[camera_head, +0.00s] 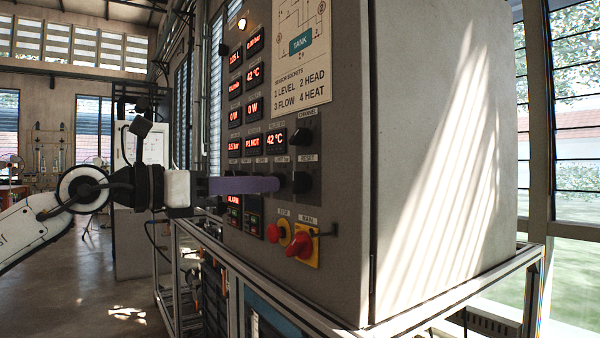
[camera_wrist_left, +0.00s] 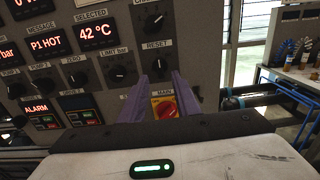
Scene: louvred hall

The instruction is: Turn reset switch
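The reset switch (camera_head: 302,182) is a dark round knob under the RESET label on the grey control panel. It also shows in the left wrist view (camera_wrist_left: 158,67), just beyond the fingertips. My left gripper (camera_head: 272,184) has purple fingers pointing at the panel, at about the height of the knob. In the wrist view the left gripper (camera_wrist_left: 160,79) is open, with a clear gap between its fingers and nothing in it. The knob lines up with this gap. I cannot tell whether the fingers touch it. My right gripper is not in view.
The CHANNEL knob (camera_head: 301,136) sits above the reset switch. Below are a red STOP button (camera_head: 279,232) and a red-and-yellow MAIN switch (camera_head: 301,246). Lit red displays (camera_head: 276,143) fill the panel's left part. A metal frame (camera_head: 262,292) carries the cabinet.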

